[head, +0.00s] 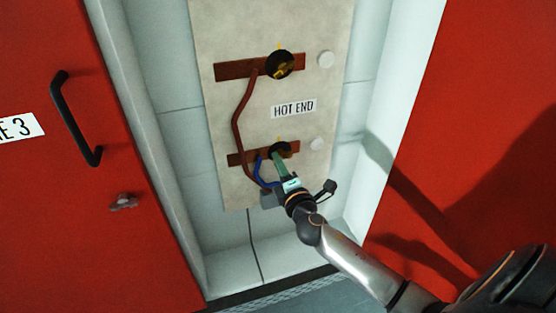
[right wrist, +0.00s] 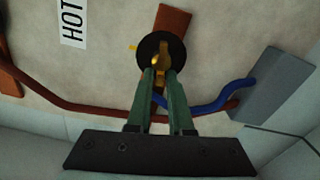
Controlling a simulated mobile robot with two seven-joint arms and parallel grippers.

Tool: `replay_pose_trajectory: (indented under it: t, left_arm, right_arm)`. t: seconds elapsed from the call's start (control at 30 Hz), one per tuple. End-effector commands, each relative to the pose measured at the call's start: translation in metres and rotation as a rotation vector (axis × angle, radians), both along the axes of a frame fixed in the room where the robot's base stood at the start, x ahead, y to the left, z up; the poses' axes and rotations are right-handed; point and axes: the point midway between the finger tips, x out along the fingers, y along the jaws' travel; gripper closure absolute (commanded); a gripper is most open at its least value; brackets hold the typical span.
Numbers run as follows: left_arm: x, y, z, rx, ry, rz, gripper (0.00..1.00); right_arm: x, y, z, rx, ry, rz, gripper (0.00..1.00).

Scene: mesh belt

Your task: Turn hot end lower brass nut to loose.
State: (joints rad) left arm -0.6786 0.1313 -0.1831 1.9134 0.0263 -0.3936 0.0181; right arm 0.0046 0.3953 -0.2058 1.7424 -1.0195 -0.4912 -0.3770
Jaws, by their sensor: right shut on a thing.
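The hot end lower brass nut (right wrist: 160,62) sits at the centre of a round black disc (right wrist: 160,46) on the panel. My right gripper (right wrist: 160,74) reaches it with two green fingers, which are shut on it. In the head view my right gripper (head: 279,157) comes from below and covers most of this nut. A small yellow mark (right wrist: 133,47) shows at the disc's edge. The "HOT END" label (head: 293,107) is above the lower disc in the head view. My left gripper is not in view.
An upper brass nut (head: 281,70) sits in another black disc on a copper bar. A brown cable (head: 237,125) and a blue cable (right wrist: 215,105) run close to my fingers. White round knobs (head: 326,59) are at the right. Red doors (head: 60,200) flank the recess.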

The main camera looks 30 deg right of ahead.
Motion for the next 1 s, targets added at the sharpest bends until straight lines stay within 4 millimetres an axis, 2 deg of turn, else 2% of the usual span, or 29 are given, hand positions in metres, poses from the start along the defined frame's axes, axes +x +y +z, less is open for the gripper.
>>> replay_pose_trajectory:
  t: [0.03,0.4,1.0]
  left_arm:
    - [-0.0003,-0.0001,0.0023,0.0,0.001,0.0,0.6]
    - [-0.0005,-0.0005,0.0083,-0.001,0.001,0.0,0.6]
    - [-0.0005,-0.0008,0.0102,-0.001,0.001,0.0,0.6]
  right_arm:
    - [-0.0014,-0.0072,-0.0028,-0.043,0.018,-0.018,1.0]
    - [-0.0011,-0.0096,-0.0038,-0.268,0.068,-0.019,1.0]
    - [-0.0004,-0.0094,-0.0024,-0.342,0.08,-0.019,1.0]
